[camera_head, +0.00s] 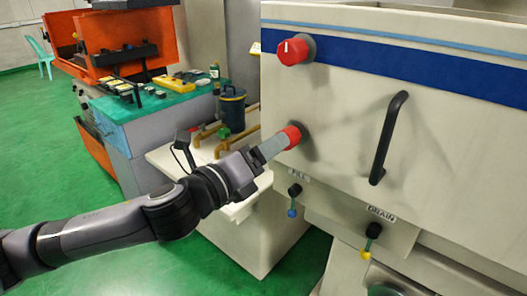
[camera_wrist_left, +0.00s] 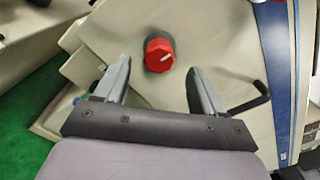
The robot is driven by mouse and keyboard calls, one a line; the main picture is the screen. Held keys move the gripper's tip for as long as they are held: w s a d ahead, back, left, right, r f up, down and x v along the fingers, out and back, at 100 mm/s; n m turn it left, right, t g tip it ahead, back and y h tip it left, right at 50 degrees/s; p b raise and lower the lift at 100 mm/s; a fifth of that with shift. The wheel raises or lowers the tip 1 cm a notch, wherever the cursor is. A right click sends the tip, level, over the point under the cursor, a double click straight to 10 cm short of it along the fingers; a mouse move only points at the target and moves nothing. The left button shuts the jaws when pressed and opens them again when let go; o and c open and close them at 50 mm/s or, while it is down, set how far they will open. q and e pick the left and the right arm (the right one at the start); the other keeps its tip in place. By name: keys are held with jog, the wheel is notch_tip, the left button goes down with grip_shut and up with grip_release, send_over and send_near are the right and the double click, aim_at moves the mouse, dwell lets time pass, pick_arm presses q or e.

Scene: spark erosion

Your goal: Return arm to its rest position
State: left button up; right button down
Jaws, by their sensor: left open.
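My left arm comes in from the left in the head view. Its gripper (camera_head: 276,146) is at the lower red knob (camera_head: 293,136) on the front of the cream machine (camera_head: 440,150). In the left wrist view, the gripper (camera_wrist_left: 158,80) is open, with one finger on each side of the red knob (camera_wrist_left: 159,54). The knob sits at or just beyond the fingertips, and I cannot tell whether they touch it. My right gripper is not in view.
An upper red knob (camera_head: 293,50) and a black handle (camera_head: 388,138) stick out of the machine. Fill valve (camera_head: 293,200) and drain valve (camera_head: 371,240) are below. A dark canister (camera_head: 232,108) stands behind my gripper. Green floor (camera_head: 80,190) is clear at left.

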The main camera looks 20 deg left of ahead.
pick_arm(q)
jog(key=shift+f, duration=0.1)
jog(key=s+d+f+n+g, duration=0.1)
jog(key=s+f+n+g, duration=0.1)
jog(key=f+n, duration=0.6)
jog(key=s+d+f+n+g, duration=0.1)
jog(key=s+f+n, duration=0.2)
jog(key=f+n, duration=0.6)
jog(key=s+a+f+n+g+y, duration=0.1)
jog(key=s+a+f+n+y, duration=0.1)
jog(key=s+f+n, duration=0.4)
jog(key=s+a+f+n+g+y, duration=0.2)
jog(key=s+a+f+n, duration=0.2)
jog(key=s+f, duration=0.5)
notch_tip(320, 180, down, 5)
jog(key=shift+s+n+g, duration=0.3)
jog(key=shift+n, duration=0.6)
jog(key=shift+a, duration=0.1)
